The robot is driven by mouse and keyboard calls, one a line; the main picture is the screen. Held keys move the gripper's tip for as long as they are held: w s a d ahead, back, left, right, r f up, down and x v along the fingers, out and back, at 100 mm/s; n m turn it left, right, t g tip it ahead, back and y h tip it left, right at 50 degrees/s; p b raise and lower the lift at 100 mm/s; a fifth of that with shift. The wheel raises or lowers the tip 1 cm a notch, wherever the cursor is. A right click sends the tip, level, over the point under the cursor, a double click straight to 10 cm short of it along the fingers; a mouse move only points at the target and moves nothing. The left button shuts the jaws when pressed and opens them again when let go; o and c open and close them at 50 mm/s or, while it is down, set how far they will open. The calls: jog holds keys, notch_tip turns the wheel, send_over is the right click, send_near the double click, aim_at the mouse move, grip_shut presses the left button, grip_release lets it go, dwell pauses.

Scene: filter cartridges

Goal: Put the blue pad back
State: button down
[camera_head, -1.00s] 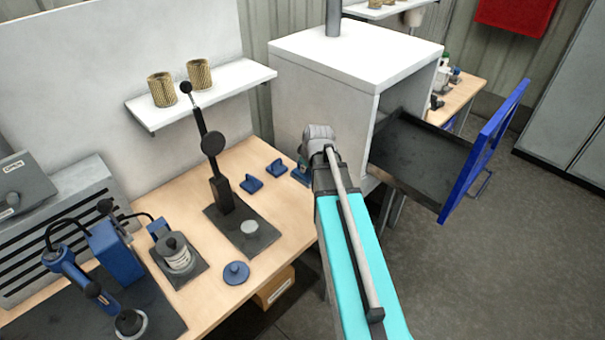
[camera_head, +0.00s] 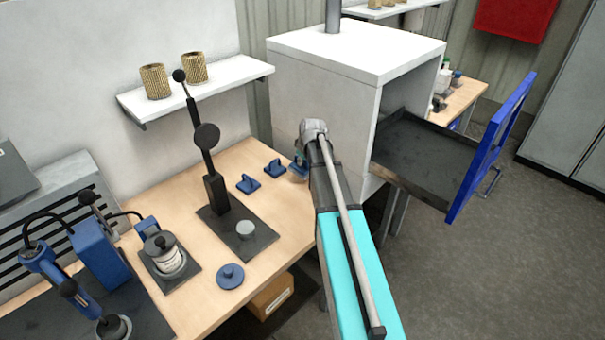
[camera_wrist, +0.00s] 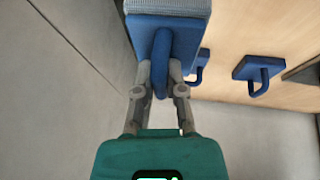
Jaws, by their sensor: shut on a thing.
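My gripper (camera_wrist: 160,80) is shut on the loop handle of a blue pad (camera_wrist: 146,36), which has a grey ribbed layer on its far side. In the head view this held pad (camera_head: 298,171) is partly hidden by my wrist, at the bench's right edge beside the white cabinet. I cannot tell whether it touches the bench. Two more blue pads with handles sit on the bench, one on the left (camera_head: 247,184) and one on the right (camera_head: 275,168). They also show in the wrist view, one clear (camera_wrist: 257,68) and one partly hidden behind the held pad (camera_wrist: 203,65).
The white cabinet (camera_head: 325,115) stands close on the right, with its blue-fronted drawer (camera_head: 490,150) pulled out. A black lever press (camera_head: 215,190), a round blue piece (camera_head: 230,276) and a canister (camera_head: 163,257) stand on the bench. A shelf (camera_head: 225,88) holds two brass-coloured cartridges.

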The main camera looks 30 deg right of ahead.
aim_at(303, 165)
jog(key=shift+w+d+f, duration=0.1)
jog(key=shift+w+f, duration=0.15)
jog(key=shift+f, duration=0.1)
jog(key=shift+f, duration=0.1)
jog(key=shift+w+d+f+b, duration=0.15)
jog(key=shift+w+f+b, duration=0.25)
jog(key=shift+b, duration=0.25)
jog(key=shift+f+b, duration=1.45)
jog(key=shift+f, duration=0.05)
jog(key=shift+f, duration=0.1)
jog(key=c, duration=0.7)
grip_release()
jog(key=p+v, duration=1.1)
jog(key=v, duration=0.1)
